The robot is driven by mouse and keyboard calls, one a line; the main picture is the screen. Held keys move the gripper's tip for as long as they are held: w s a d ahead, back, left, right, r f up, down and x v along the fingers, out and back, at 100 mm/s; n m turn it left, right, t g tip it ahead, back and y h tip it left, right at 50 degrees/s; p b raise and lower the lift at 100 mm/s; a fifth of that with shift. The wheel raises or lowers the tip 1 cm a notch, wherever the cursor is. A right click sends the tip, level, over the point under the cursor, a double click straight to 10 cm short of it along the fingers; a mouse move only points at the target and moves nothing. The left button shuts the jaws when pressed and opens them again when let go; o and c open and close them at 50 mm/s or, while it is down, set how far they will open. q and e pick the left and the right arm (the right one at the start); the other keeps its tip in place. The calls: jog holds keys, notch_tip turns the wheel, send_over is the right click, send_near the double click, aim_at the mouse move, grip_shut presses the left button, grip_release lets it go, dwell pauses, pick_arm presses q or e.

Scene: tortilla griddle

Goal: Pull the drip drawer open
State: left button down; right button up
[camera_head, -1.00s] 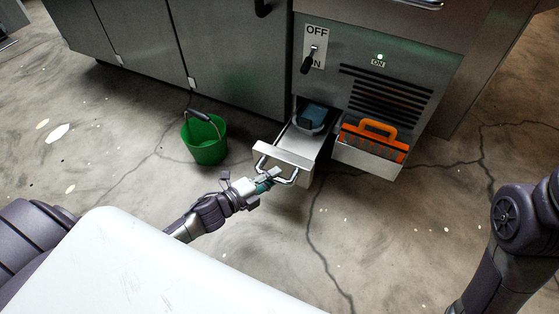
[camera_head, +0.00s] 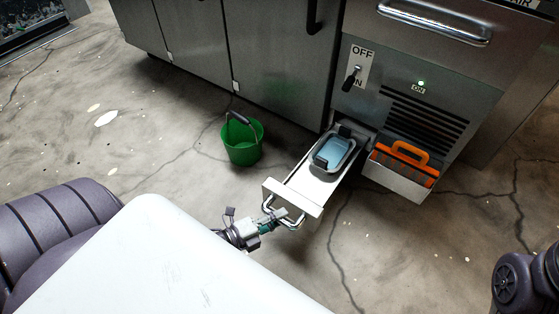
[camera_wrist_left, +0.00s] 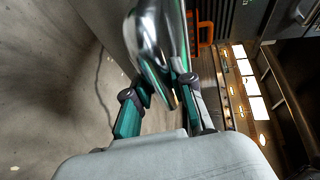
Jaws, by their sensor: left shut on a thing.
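The drip drawer (camera_head: 313,188) is a grey metal drawer, pulled well out of the machine's front in the head view. A pan with blue-grey liquid (camera_head: 334,152) sits inside it, toward the back. The drawer's bar handle (camera_head: 297,220) is on its front face. My left gripper (camera_head: 278,218) is shut on the handle. In the left wrist view the shiny handle (camera_wrist_left: 155,45) passes between the two fingers (camera_wrist_left: 160,98). My right gripper is out of view.
A green bucket (camera_head: 243,150) stands on the floor left of the drawer. An orange-handled tool (camera_head: 405,162) sits in a metal holder (camera_head: 398,185) right of it. An OFF/ON lever (camera_head: 351,78) is above. The floor in front is clear.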

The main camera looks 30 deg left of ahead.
pick_arm(q)
jog(key=c, duration=1)
grip_release()
jog(key=shift+o, duration=0.2)
jog(key=shift+s, duration=0.15)
jog(key=v, duration=1.1)
jog(key=shift+s+a+r, duration=0.2)
jog(key=shift+s, duration=0.15)
